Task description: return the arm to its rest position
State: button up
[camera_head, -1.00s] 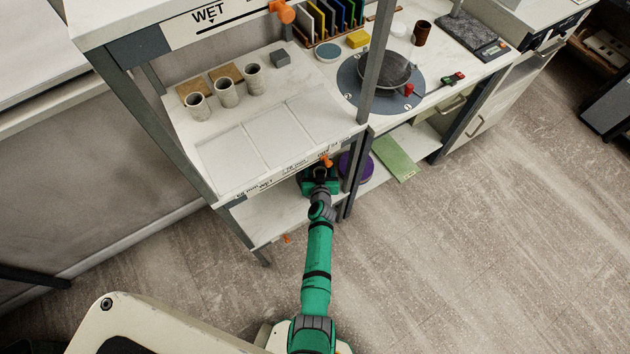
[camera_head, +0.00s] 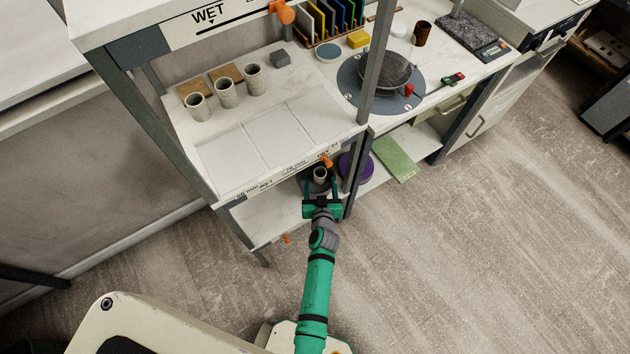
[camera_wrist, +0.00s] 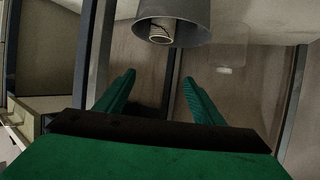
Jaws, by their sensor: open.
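My green arm (camera_head: 316,285) reaches forward to the shelf rack. My gripper (camera_head: 320,186) is open at the front of the lower shelf, below the board marked WET. A grey round piece (camera_wrist: 186,22) with a pale ribbed part shows ahead, above the fingertips.
Rack posts (camera_head: 357,170) stand close to the right of my gripper. An orange knob (camera_head: 326,160) sits on the shelf edge above it. Several cups (camera_head: 227,93) stand on the upper shelf (camera_head: 215,155). A purple round thing (camera_head: 356,166) is low at right. The floor in front (camera_head: 460,260) is clear.

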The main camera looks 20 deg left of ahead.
dwell(0.4)
jog(key=s+d+r+m+h, duration=0.1)
jog(key=s+d+r, duration=0.1)
jog(key=s+d, duration=0.35)
jog(key=s+d+r+m+t+h, duration=0.1)
jog(key=s+d+r, duration=0.15)
jog(key=s, duration=0.65)
jog(key=s+d+r+m+h, duration=0.1)
jog(key=s+d+r, duration=0.15)
jog(key=s, duration=0.45)
jog(key=s+d+r+t+h, duration=0.1)
jog(key=s+d+r, duration=0.1)
jog(key=s+r, duration=0.5)
jog(key=s+d+r+m+h, duration=0.1)
jog(key=s+d+r, duration=0.2)
jog(key=s+r, duration=0.4)
notch_tip(320, 180, up, 6)
jog(key=shift+s+f+t, duration=0.2)
jog(key=shift+t, duration=0.2)
jog(key=shift+d, duration=0.1)
jog(key=shift+c, duration=0.6)
